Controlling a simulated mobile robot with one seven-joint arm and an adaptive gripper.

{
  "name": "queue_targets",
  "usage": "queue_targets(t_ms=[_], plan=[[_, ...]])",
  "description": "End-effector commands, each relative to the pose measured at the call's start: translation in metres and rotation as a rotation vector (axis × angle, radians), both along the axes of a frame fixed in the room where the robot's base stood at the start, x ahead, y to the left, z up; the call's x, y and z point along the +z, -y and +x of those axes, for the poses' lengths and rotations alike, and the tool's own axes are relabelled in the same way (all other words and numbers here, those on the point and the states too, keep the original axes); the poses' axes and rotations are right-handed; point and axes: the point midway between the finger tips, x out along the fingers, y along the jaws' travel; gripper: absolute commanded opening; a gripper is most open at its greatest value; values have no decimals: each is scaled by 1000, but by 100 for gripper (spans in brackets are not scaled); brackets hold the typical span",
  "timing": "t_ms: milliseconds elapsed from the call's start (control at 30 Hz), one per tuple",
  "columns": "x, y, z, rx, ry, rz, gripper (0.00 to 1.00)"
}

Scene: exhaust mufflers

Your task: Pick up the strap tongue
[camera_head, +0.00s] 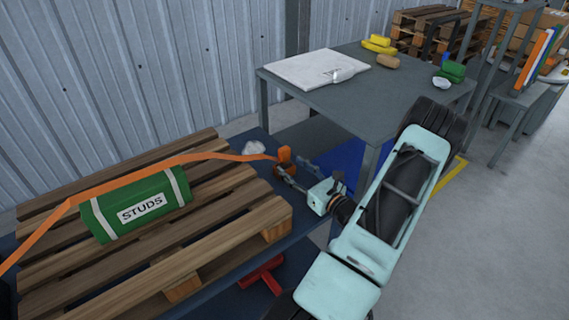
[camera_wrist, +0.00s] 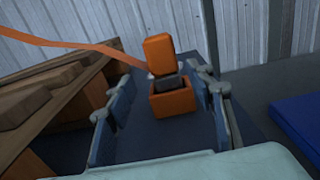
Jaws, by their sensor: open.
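The strap tongue (camera_wrist: 158,50) is an orange block at the end of an orange strap (camera_wrist: 85,47). In the wrist view it stands above an orange buckle (camera_wrist: 173,103), and a dark grey piece (camera_wrist: 170,82) shows between the two. I cannot tell how deep this piece sits in the buckle. In the head view the tongue and buckle show as a small orange shape (camera_head: 285,157) at the pallet's right end. My gripper (camera_head: 297,172) is open, and in the wrist view its fingers (camera_wrist: 165,88) stand on either side of the buckle, with gaps visible.
The strap crosses a green bundle labelled STUDS (camera_head: 138,205) on a wooden pallet (camera_head: 235,225). The pallet lies on a dark blue surface (camera_head: 307,222), close left of my gripper. A corrugated wall (camera_head: 130,70) is behind. A grey table (camera_head: 400,92) with small items stands behind my arm.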

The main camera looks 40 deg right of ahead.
Motion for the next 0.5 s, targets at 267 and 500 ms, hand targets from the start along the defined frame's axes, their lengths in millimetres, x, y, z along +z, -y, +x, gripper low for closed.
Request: queue_targets(t_ms=[267, 500], plan=[[-2, 5, 22, 2, 1, 0, 49], [-2, 11, 54, 0, 1, 0, 49]])
